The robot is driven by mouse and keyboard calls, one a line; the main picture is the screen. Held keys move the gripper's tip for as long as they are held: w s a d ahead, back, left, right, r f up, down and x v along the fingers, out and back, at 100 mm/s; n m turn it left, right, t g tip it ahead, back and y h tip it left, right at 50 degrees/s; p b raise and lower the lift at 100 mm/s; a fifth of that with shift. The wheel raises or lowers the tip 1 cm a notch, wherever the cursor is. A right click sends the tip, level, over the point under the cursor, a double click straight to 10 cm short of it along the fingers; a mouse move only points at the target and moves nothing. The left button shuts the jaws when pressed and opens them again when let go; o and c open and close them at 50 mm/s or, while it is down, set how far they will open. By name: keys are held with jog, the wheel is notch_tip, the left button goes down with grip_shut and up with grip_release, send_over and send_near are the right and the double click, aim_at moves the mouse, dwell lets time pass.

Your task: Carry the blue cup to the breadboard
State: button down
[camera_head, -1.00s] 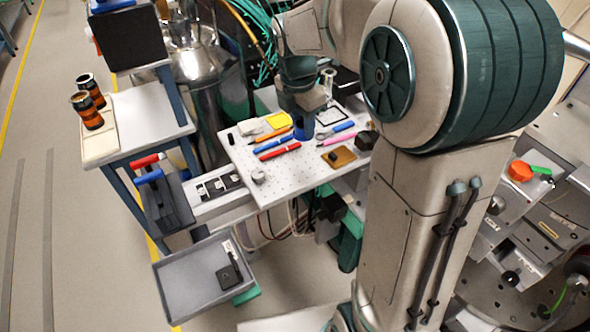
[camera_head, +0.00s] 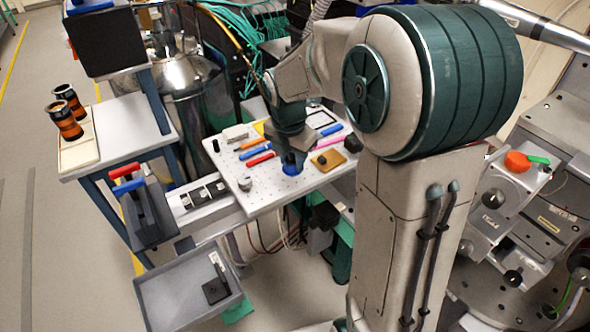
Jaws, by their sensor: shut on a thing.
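My gripper (camera_head: 292,154) points down over the breadboard and is shut on the blue cup (camera_head: 291,167). Only part of the cup shows below the jaws. The breadboard (camera_head: 262,203) is a pale perforated plate in the middle of the view. The cup appears over its front part, between the red pen and the brown pad. I cannot tell whether the cup's base touches the board.
On the board lie a red pen (camera_head: 261,159), a blue pen (camera_head: 253,154), a pink pen (camera_head: 329,143) and a brown pad (camera_head: 327,160). A small metal knob (camera_head: 245,184) stands at left. A grey tray (camera_head: 165,290) sits lower left. A side table (camera_head: 125,125) bears two dark-orange cylinders.

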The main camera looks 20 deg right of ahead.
aim_at(295, 180)
jog(key=shift+w+d+f, duration=0.5)
jog(key=shift+w, duration=0.05)
jog(key=shift+f, duration=1.95)
jog(key=c, duration=0.9)
grip_release()
jog(key=shift+o, duration=0.2)
